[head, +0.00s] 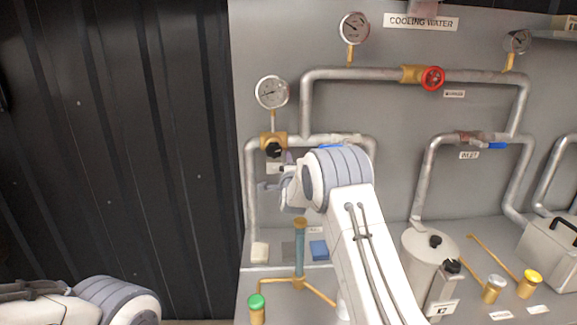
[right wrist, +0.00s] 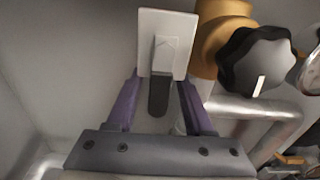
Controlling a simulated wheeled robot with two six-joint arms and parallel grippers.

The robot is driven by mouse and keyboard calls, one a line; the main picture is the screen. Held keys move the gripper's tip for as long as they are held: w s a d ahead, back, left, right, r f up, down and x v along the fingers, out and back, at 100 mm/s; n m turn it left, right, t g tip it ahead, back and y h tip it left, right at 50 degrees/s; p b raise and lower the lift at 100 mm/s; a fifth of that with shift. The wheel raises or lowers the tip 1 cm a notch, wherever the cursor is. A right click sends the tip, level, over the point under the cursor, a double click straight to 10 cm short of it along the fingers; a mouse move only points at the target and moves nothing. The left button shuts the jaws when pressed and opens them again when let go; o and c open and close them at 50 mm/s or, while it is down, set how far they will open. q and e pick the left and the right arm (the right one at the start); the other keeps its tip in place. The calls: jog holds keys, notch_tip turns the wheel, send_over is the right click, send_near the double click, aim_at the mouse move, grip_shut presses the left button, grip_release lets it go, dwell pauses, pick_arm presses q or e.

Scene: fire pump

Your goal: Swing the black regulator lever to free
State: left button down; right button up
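A brass regulator (head: 267,139) with a black star-shaped knob (head: 274,150) is on the pipe below the left gauge. The knob, with a white mark, also shows in the right wrist view (right wrist: 256,62). Beside it there, a pale plate (right wrist: 176,22) carries a short dark lever (right wrist: 158,92) pointing down. My right gripper (right wrist: 160,82) is open, its purple fingers on either side of the lever with gaps visible. Whether either finger touches it is unclear. In the head view my right arm partly hides this area. My left gripper is out of view; only its arm shows at lower left.
Pipes run along the grey panel, with a red handwheel (head: 432,78) and a blue-handled valve (head: 496,145) to the right. Below stand a blue-grey column (head: 299,250), a green-capped fitting (head: 256,305) and a metal canister (head: 422,255). The dark wall at left is clear.

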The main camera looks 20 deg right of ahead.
jog(key=shift+s+f, duration=0.1)
jog(key=shift+s, duration=0.05)
jog(key=b+v, duration=0.4)
jog(key=v, duration=0.6)
jog(key=shift+s, duration=0.1)
jog(key=s+a+f+n+g+y, duration=0.35)
jog(key=s+a+n, duration=0.4)
jog(key=a, duration=0.35)
jog(key=s+a+f+n+g+y, duration=0.2)
jog(key=s+a+n+g+y, duration=0.2)
jog(key=s+a+n, duration=0.5)
jog(key=s+f+n+g, duration=0.1)
jog(key=s+n+g, duration=0.2)
jog(key=s, duration=0.7)
jog(key=s+a+f+n+g+h, duration=0.1)
jog(key=s+n, duration=0.4)
jog(key=s, duration=0.5)
jog(key=s+a+f+n+g, duration=0.1)
jog(key=s+f+n+g, duration=0.2)
jog(key=s+g, duration=0.3)
jog(key=s+n, duration=0.1)
jog(key=s, duration=0.3)
jog(key=shift+s, duration=0.4)
